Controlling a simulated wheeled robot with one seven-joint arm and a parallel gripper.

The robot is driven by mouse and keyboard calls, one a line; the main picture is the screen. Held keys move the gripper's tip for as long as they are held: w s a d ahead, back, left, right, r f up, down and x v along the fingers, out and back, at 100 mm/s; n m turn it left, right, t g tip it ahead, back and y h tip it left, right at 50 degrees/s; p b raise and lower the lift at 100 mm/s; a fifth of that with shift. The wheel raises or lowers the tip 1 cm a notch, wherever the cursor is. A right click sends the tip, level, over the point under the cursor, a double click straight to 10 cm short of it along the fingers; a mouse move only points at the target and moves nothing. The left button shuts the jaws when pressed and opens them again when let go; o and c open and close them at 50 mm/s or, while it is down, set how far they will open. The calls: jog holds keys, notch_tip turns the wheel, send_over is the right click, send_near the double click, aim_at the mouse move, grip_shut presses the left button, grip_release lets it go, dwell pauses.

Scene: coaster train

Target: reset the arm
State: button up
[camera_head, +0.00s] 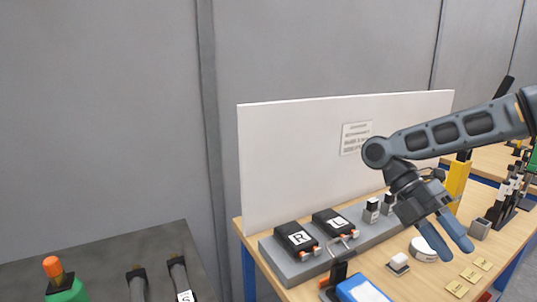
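My gripper (458,252) hangs over the right part of the wooden table (418,288), fingers pointing down and to the right. Its two blue-grey fingers are apart with a gap between them, and nothing shows in the gap. My arm comes in from the right edge, in front of the white panel. A round white item (423,250) is partly behind the fingers.
Black blocks marked R (297,238) and L (331,220) sit on a grey base (285,268). A blue box (360,291) and several yellow tiles (458,288) lie in front. A white panel (295,155) stands behind. A green bottle (67,291) is at lower left.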

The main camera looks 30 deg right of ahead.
jog(key=w+a+f+n+t+y, duration=0.15)
jog(key=a+f, duration=0.35)
jog(key=a, duration=0.7)
jog(key=w+a+f+n+t+y, duration=0.1)
jog(key=w+a+f+t+y, duration=0.2)
jog(key=a, duration=0.9)
jog(key=w+a+f+n+t, duration=0.15)
jog(key=a+f, duration=0.45)
jog(key=a, duration=0.6)
jog(key=w+a+r+m+t+y, duration=0.1)
jog(key=a+r+m+t+y, duration=0.45)
jog(key=a, duration=0.75)
jog(key=w+a+r+m+t+y, duration=0.1)
jog(key=a+r+m+t+y, duration=0.4)
jog(key=a, duration=0.8)
jog(key=s+d+f+m+t+h, duration=0.45)
jog(key=s+d+m, duration=0.2)
jog(key=d, duration=0.25)
jog(key=s+d+f+m+t+h, duration=0.4)
jog(key=s+d+m+t+h, duration=0.15)
jog(key=d+m, duration=0.35)
jog(key=s+d+r+n+h, duration=0.2)
jog(key=s+d+n+h, duration=0.1)
jog(key=s+d, duration=1.4)
jog(key=shift+s+d+r+h, duration=0.2)
jog(key=shift+s+d+h, duration=0.15)
jog(key=shift+s+h, duration=0.55)
